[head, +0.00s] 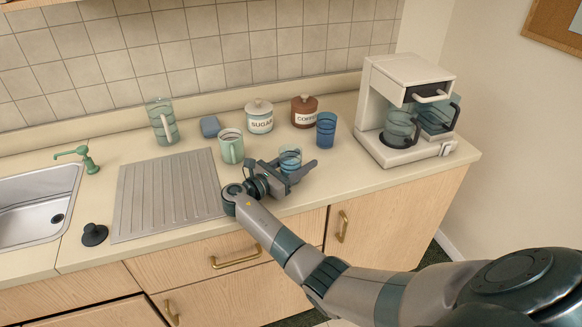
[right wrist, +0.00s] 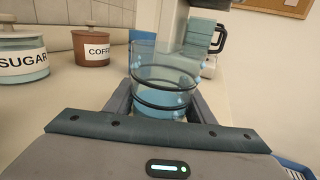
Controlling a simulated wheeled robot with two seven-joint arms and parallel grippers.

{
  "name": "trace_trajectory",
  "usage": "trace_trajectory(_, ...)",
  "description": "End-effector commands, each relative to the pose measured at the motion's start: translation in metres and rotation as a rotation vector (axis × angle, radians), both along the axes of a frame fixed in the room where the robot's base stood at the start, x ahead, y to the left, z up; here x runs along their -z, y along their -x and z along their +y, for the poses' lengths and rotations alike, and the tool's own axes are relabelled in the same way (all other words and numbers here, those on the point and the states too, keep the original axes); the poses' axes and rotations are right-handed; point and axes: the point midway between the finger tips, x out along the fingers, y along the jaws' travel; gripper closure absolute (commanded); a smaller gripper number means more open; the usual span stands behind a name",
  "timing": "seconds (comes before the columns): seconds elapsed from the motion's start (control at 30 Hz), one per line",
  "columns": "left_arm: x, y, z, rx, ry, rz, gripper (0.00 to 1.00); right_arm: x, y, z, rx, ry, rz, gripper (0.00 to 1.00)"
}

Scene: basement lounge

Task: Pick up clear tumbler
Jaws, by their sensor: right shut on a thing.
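The clear tumbler (head: 290,158) is see-through with a bluish tint and dark rings. It stands upright at the counter's front part, and it also shows in the right wrist view (right wrist: 163,75). My right gripper (head: 291,171) is shut on the tumbler, with one finger on each side of its lower part; the fingers also show in the right wrist view (right wrist: 160,108). Whether its base touches the counter is hidden by the gripper. My left gripper is not in view.
A blue tumbler (head: 326,130) stands behind and right. The coffee maker (head: 405,105) is at right. A ribbed drainboard (head: 168,195) and sink (head: 38,208) lie left.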

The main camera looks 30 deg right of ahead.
Motion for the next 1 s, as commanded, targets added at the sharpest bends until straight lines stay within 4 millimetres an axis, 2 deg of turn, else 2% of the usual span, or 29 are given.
trace_trajectory(0.37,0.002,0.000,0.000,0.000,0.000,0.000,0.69,-0.008,0.000,0.000,0.000,0.001,-0.002,0.82)
trace_trajectory(0.47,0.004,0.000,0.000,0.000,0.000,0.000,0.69,-0.017,0.000,0.000,0.000,0.000,-0.005,0.82)
trace_trajectory(0.63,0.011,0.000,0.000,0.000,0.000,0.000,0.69,-0.043,0.000,0.000,0.000,0.000,-0.008,0.82)
trace_trajectory(1.0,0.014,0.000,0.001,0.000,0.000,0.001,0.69,-0.072,0.052,-0.019,0.000,0.000,-0.005,0.82)
